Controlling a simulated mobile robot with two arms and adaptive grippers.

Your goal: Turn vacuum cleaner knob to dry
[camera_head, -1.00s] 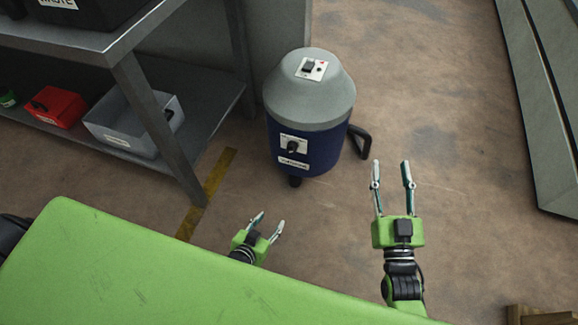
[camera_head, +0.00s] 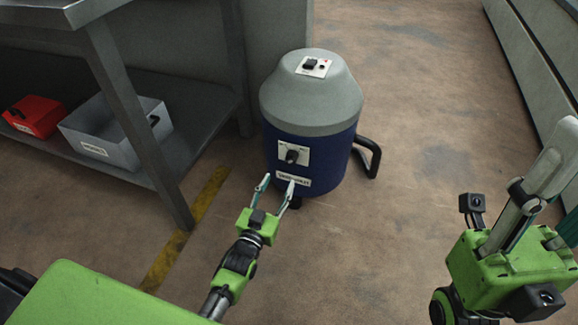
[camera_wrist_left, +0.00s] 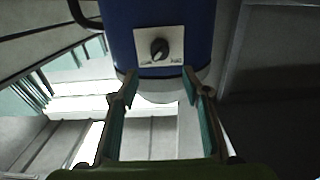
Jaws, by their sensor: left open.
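The vacuum cleaner (camera_head: 312,105) stands upright on the floor, with a dark blue body and a grey domed top. Its black knob (camera_head: 291,156) sits on a white panel (camera_head: 304,150) on the front of the body. In the left wrist view the knob (camera_wrist_left: 158,48) shows centred beyond the fingers, its panel's lettering too small to read. My left gripper (camera_head: 277,187) is open and empty, just below and in front of the knob, apart from it. My right gripper (camera_head: 535,195) is at the right, raised nearer the camera; its fingers overlap, so its opening is unclear.
A grey metal shelf (camera_head: 200,100) stands left of the vacuum, holding a red bin (camera_head: 33,116) and a grey bin (camera_head: 112,140). A black handle or hose (camera_head: 372,158) sticks out at the vacuum's right. The floor right of it is clear.

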